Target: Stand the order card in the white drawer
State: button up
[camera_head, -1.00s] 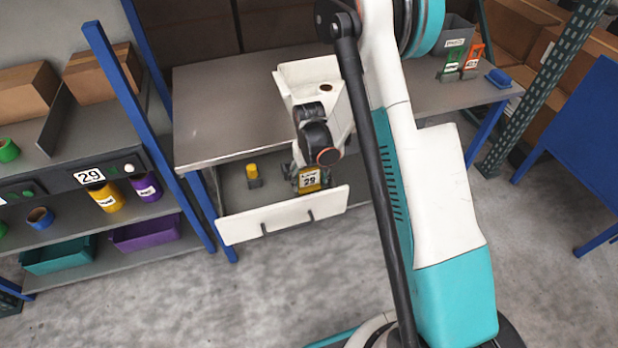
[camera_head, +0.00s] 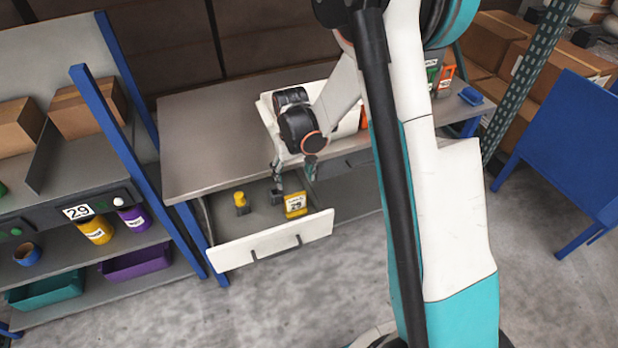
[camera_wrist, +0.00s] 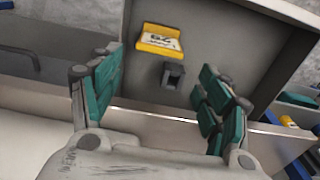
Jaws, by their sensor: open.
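The white drawer (camera_head: 270,243) is open below the grey bench. The order card (camera_head: 295,205), yellow with a white face marked 29, is inside it near the front panel. It also shows in the wrist view (camera_wrist: 162,40), where its face is visible. It looks upright in the head view, but I cannot tell exactly how it is supported. A small dark slotted block (camera_wrist: 173,75) is beside the card, apart from it. My gripper (camera_head: 294,168) is above the back of the drawer, open and empty. In the wrist view its green-padded fingers (camera_wrist: 160,88) are apart, clear of the card.
A yellow-topped piece (camera_head: 240,201) stands in the drawer left of the card. The bench edge (camera_head: 190,190) overhangs the drawer's back. A shelf rack with a blue post (camera_head: 135,150) stands left. Floor in front is free.

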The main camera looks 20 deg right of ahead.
jog(key=s+r+t, duration=0.2)
jog(key=s+r, duration=0.3)
jog(key=r, duration=0.4)
jog(key=s+r+t, duration=0.1)
jog(key=s+r, duration=0.4)
jog(key=r, duration=0.5)
jog(key=s+r+t, duration=0.2)
jog(key=s, duration=0.5)
jog(key=s+r+t, duration=0.2)
jog(key=s, duration=0.4)
jog(key=shift+s+a+r, duration=0.3)
jog(key=shift+s+r, duration=0.05)
